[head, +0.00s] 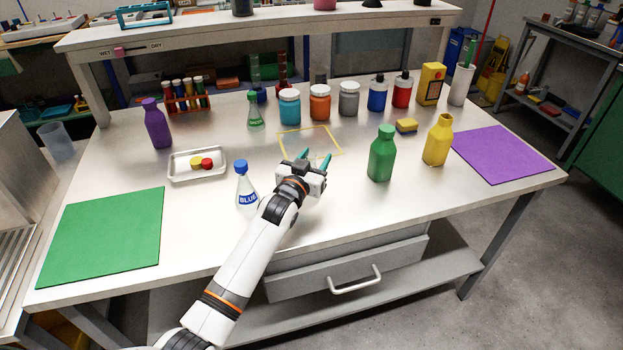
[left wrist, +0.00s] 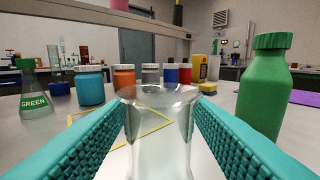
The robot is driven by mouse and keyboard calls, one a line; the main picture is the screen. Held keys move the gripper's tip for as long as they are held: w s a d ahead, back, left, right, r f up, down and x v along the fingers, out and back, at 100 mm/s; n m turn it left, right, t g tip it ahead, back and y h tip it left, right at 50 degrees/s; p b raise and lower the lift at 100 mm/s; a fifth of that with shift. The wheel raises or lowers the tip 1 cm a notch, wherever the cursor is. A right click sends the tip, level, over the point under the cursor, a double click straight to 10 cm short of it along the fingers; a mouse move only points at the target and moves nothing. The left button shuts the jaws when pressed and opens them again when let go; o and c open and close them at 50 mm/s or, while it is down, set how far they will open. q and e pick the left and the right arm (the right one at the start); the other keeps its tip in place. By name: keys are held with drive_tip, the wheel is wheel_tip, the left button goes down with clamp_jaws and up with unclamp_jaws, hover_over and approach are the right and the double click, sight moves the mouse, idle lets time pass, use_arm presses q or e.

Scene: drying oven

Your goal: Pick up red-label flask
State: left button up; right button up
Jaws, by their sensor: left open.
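No red label shows in either view. In the left wrist view, a clear glass vessel (left wrist: 160,115) with a round rim stands upright between my left gripper's teal fingers; its label, if any, is hidden. My left gripper (head: 314,158) is open over the table's middle, with a finger on each side of the vessel and a gap to it. In the head view I cannot make out this vessel behind the gripper. A blue-label flask (head: 245,190) stands left of my wrist, and a green-label flask (head: 256,115) stands farther back. My right gripper is not in view.
A green bottle (head: 382,155) and a yellow bottle (head: 438,142) stand to the right. A yellow outlined square (head: 335,140) lies just beyond the gripper. A tray (head: 197,177) sits left. Several jars, including a teal one (head: 290,108), line the back.

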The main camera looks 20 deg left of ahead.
use_arm(q)
drive_tip(key=shift+w, duration=0.1)
clamp_jaws()
drive_tip(key=shift+r, duration=0.1)
